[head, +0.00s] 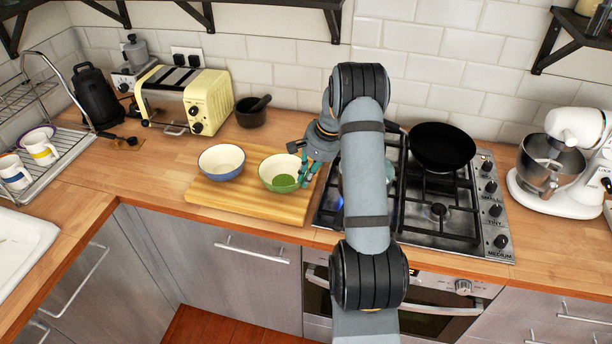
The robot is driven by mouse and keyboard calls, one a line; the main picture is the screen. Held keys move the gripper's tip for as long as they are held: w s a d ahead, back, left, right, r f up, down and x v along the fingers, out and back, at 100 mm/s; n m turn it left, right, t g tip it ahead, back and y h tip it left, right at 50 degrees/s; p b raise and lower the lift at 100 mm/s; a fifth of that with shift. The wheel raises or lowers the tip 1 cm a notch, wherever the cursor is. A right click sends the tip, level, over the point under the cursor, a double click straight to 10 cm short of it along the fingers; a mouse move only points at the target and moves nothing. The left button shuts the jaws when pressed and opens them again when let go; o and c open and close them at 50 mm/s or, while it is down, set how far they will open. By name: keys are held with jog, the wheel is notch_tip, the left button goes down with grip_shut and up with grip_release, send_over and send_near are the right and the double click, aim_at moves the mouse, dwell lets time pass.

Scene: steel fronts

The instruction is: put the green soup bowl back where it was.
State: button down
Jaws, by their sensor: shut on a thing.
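My gripper (303,173) is shut on the bowl's right side. Part of my gripper and that side of the bowl hide each other. A blue bowl (221,160), cream inside, sits on the board to the left of the green one, with a small gap between them.
A gas hob (460,222) with a black pan (442,147) lies right of the board, partly behind my arm. A pan partly shows there too. A yellow toaster (185,95) and dark mortar (252,113) stand behind the board.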

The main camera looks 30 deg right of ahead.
jog(key=shift+f, duration=0.1)
jog(key=c, duration=2.3)
grip_release()
jog(key=shift+f, duration=0.1)
jog(key=o, duration=0.4)
jog(key=shift+o, duration=0.2)
jog(key=shift+s+d+r, duration=0.1)
jog(key=shift+d+r, duration=0.05)
jog(key=shift+r, duration=0.5)
jog(key=b+v, duration=0.1)
jog(key=v, duration=1)
jog(key=shift+s, duration=0.1)
